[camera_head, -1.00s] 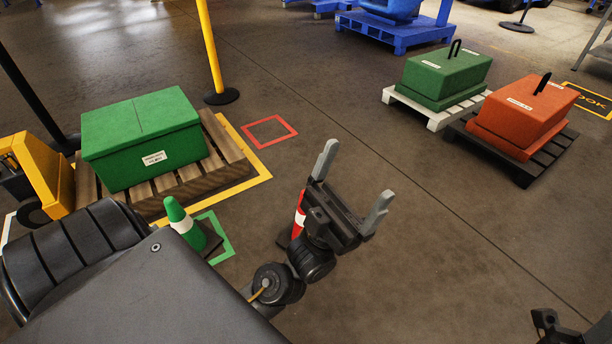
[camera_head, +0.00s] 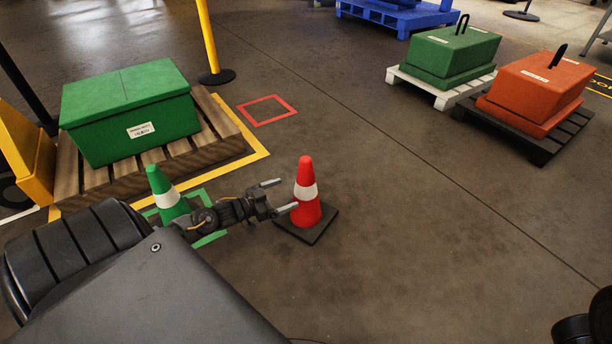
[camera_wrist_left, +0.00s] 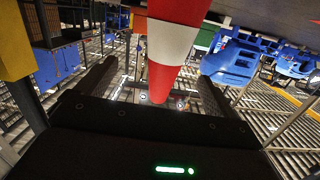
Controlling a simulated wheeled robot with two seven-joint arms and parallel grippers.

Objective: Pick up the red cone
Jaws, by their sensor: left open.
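The red cone (camera_head: 306,190) with a white band stands upright on a dark square base on the open floor in the head view. My left gripper (camera_head: 288,194) is open just left of the cone, its fingers pointing at it at about band height. In the left wrist view the cone (camera_wrist_left: 164,80) appears upside down, in the gap between the two open fingers (camera_wrist_left: 157,85). Whether it touches either finger, or how deep it lies between them, I cannot tell.
A green cone (camera_head: 165,192) stands behind my left forearm in a green floor outline. A green box (camera_head: 130,115) sits on a wooden pallet. An empty red outline (camera_head: 267,110) lies beyond. Green (camera_head: 450,52) and orange (camera_head: 535,90) weights rest on pallets at right. The middle floor is clear.

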